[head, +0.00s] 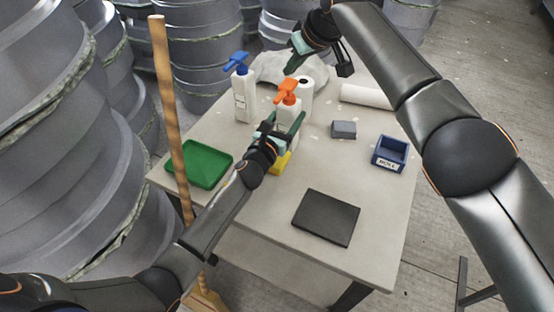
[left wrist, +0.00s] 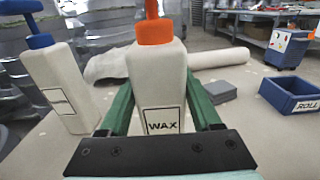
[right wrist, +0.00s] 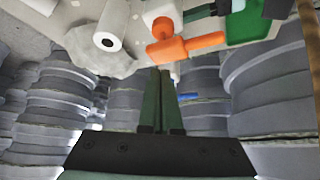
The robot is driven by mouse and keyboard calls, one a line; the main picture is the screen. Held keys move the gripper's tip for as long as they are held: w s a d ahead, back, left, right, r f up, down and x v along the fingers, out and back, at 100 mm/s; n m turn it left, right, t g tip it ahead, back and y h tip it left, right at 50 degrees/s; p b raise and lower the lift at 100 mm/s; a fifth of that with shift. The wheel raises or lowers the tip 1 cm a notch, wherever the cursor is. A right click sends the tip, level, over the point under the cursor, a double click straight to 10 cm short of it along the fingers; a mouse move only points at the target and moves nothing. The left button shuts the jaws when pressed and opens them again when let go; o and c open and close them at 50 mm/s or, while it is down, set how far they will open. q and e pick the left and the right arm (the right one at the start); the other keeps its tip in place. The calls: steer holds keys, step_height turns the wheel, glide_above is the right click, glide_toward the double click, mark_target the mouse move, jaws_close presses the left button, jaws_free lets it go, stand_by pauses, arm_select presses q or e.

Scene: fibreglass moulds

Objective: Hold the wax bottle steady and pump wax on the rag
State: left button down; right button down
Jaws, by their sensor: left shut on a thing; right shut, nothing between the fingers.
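The wax bottle (head: 287,113) is white with an orange pump head (head: 288,86) and stands upright on the table. Its WAX label (left wrist: 162,121) faces the left wrist camera. My left gripper (head: 279,130) is shut on the bottle's body, one green finger on each side. My right gripper (head: 291,68) is shut and empty, above and behind the orange pump head, apart from it. In the right wrist view its fingertips (right wrist: 160,72) are together near the pump head (right wrist: 187,47). A crumpled whitish cloth (head: 268,67), perhaps the rag, lies behind the bottles.
A blue-pump bottle (head: 243,98) stands left of the wax bottle. A paper roll (head: 305,95) stands behind it. A yellow item (head: 282,163) is partly hidden by my left gripper. A green tray (head: 200,163), grey block (head: 344,130), blue bin (head: 390,150) and dark pad (head: 326,217) are around.

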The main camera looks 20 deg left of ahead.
steer(key=shift+r, duration=0.1)
stand_by(0.4)
step_height(320, 180, up, 6)
steer(key=shift+f, duration=0.1)
stand_by(0.4)
arm_select(q)
jaws_free()
stand_by(0.3)
steer(key=s+a, duration=0.2)
steer(key=s, duration=0.9)
steer(key=shift+s+a, duration=0.15)
steer(key=shift+s, duration=0.25)
